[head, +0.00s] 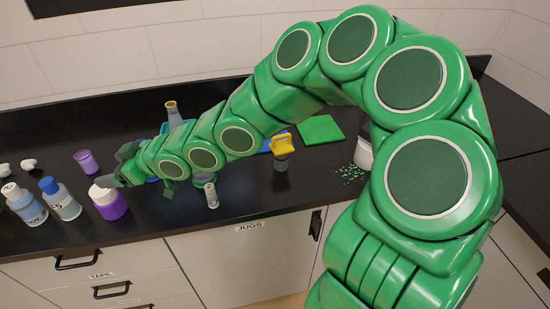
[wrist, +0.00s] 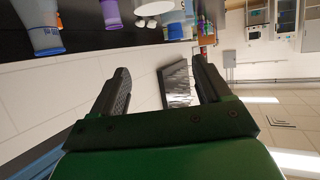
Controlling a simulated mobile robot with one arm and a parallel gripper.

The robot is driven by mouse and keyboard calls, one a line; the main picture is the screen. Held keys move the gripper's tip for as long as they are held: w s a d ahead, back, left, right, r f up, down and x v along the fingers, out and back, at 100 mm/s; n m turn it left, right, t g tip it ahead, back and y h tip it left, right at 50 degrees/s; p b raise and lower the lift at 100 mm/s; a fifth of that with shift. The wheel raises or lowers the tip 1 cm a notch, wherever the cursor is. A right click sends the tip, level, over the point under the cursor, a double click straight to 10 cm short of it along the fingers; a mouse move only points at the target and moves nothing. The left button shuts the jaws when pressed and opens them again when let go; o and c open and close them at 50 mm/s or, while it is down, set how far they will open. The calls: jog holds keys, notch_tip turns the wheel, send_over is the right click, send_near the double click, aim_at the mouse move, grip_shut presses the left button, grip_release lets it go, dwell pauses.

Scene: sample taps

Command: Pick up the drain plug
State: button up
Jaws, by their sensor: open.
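I cannot clearly make out which thing is the drain plug. A dark upright piece with a yellow top (head: 282,147) stands on the dark counter to the right of my forearm. A small pale grey cylinder (head: 210,194) is at the counter's front, below the arm. My gripper (head: 118,173) is at the left of the counter, close to a purple bottle with a white cap (head: 108,204); whether they touch I cannot tell. In the wrist view my gripper (wrist: 162,84) is open, with nothing held between its fingers. The arm hides part of the counter.
White-and-blue bottles (head: 60,200) and a purple cup (head: 87,162) stand at the left. A green mat (head: 320,129), green crumbs (head: 350,174) and a white container (head: 363,153) are at the right. The front counter is fairly clear.

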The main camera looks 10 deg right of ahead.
jog(key=shift+r, duration=6.1)
jog(key=w+d+f+m+h, duration=0.25)
jog(key=d+m, duration=0.35)
jog(key=d, duration=0.3)
jog(key=w+d+f+m+h, duration=0.1)
jog(key=w+d+f+m, duration=0.1)
jog(key=d+f+m, duration=0.5)
jog(key=w+d+m+h, duration=0.2)
jog(key=d+m, duration=0.3)
jog(key=d, duration=0.6)
jog(key=d+r+m+t+y, duration=0.1)
jog(key=d+r+m, duration=0.2)
jog(key=d+m, duration=0.4)
jog(key=s+d+r+m+y, duration=0.1)
jog(key=d+r+m, duration=0.2)
jog(key=d+m, duration=0.35)
jog(key=d+r+m+t+y, duration=0.1)
jog(key=d+r+m+y, duration=0.15)
jog(key=d+m, duration=0.45)
send_near(281, 161)
jog(key=shift+t+h, duration=0.3)
jog(key=w+f, duration=0.1)
jog(key=w+a+f, duration=0.1)
jog(key=w+f, duration=0.1)
jog(key=shift+w+a, duration=0.1)
jog(key=shift+x, duration=3.8)
jog(key=shift+a, duration=0.15)
